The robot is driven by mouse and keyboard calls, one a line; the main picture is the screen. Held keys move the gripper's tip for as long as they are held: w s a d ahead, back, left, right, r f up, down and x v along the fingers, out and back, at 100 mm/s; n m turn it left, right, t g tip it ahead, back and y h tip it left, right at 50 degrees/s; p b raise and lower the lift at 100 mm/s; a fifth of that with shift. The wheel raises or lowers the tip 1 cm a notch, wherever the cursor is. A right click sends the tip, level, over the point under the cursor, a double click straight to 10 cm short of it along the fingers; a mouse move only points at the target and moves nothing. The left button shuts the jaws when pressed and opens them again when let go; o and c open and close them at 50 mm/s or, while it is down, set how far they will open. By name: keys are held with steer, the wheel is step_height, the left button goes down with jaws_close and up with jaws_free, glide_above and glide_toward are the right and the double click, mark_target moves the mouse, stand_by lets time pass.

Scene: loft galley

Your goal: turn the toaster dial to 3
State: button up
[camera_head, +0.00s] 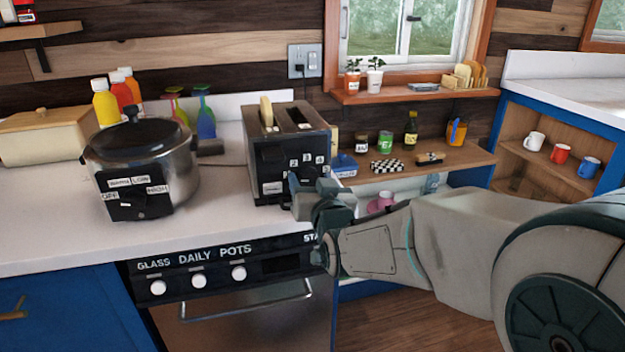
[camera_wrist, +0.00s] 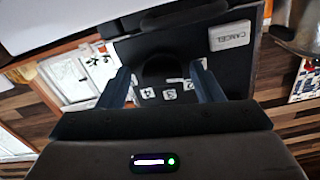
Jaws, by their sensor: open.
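The black toaster (camera_head: 268,152) stands on the white counter, with a bread slice (camera_head: 266,112) in its left slot. Its front carries small white number labels (camera_head: 307,158). The labels also show upside down in the wrist view (camera_wrist: 169,95), beside a dark round dial (camera_wrist: 160,66). My gripper (camera_head: 293,187) is close in front of the toaster's front face and hides the dial in the head view. In the wrist view my open fingers (camera_wrist: 160,76) stand on either side of the dial. I cannot tell whether they touch it, nor which number it points to.
A CANCEL label (camera_wrist: 230,36) is on the toaster front. A pot-like cooker (camera_head: 140,165) with a dial stands left of the toaster. A wooden shelf (camera_head: 455,158) with jars is to the right.

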steer(key=shift+a, duration=0.15)
steer(key=shift+c, duration=0.3)
steer(key=c, duration=0.9)
steer(key=shift+c, duration=0.2)
steer(key=shift+f+m+b, duration=0.15)
steer(key=shift+m+b, duration=0.15)
steer(key=shift+b, duration=0.25)
steer(key=m+b, duration=0.2)
steer(key=b, duration=0.2)
steer(key=shift+f+m, duration=0.15)
steer(key=shift+m, duration=0.25)
steer(key=m+b, duration=0.5)
steer(key=b, duration=0.1)
steer(key=shift+a, duration=0.1)
steer(key=m+b, duration=0.5)
steer(key=b, duration=0.1)
steer(key=m+b, duration=0.1)
steer(key=m, duration=0.1)
steer(key=shift+r+b, duration=0.3)
steer(key=shift+b, duration=0.05)
steer(key=shift+r+m, duration=0.1)
steer(key=shift+m, duration=0.2)
